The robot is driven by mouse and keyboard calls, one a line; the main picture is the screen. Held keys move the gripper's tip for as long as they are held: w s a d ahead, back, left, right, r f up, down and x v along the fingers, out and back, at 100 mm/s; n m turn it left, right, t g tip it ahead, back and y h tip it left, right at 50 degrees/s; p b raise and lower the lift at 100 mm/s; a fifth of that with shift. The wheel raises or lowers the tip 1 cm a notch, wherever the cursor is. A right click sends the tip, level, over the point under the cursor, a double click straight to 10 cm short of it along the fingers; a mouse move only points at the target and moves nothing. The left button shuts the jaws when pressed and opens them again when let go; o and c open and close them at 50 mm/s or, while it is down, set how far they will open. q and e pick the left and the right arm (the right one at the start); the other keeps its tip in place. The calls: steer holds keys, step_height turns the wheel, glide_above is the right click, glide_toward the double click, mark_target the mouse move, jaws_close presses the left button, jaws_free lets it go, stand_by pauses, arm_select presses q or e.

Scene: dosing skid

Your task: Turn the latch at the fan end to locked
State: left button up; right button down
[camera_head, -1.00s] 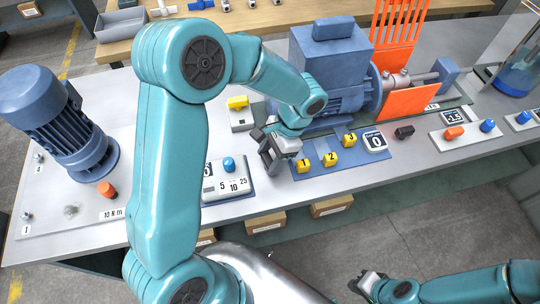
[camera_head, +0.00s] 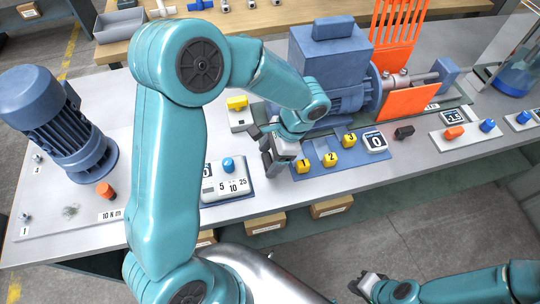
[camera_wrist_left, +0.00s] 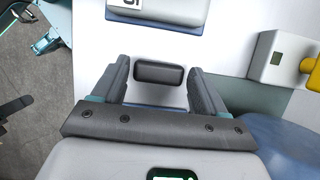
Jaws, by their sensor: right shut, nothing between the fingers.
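A small black bar-shaped piece (camera_wrist_left: 160,73), which looks like the latch, lies crosswise between the fingertips in the left wrist view. A gap shows on both sides of it. My left gripper (camera_wrist_left: 160,90) is open around it; whether the fingers are at its height is unclear. In the head view my left gripper (camera_head: 262,147) is just left of the yellow numbered knobs and hides this piece. The blue motor (camera_head: 330,70) stands behind it. A similar black piece (camera_head: 404,132) sits further right. My right gripper (camera_head: 366,284) is shut and empty at the bottom.
A white box with a yellow knob (camera_head: 238,103) stands behind my left gripper. A white panel with a blue knob (camera_head: 228,177) is to its left. Yellow knobs (camera_head: 331,159) stand close on its right. An orange guard (camera_head: 408,95) is further right.

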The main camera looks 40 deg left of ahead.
arm_select(q)
steer(key=shift+o, duration=0.3)
steer(key=shift+s, duration=0.1)
steer(key=v, duration=1.6)
steer(key=shift+d+r, duration=0.1)
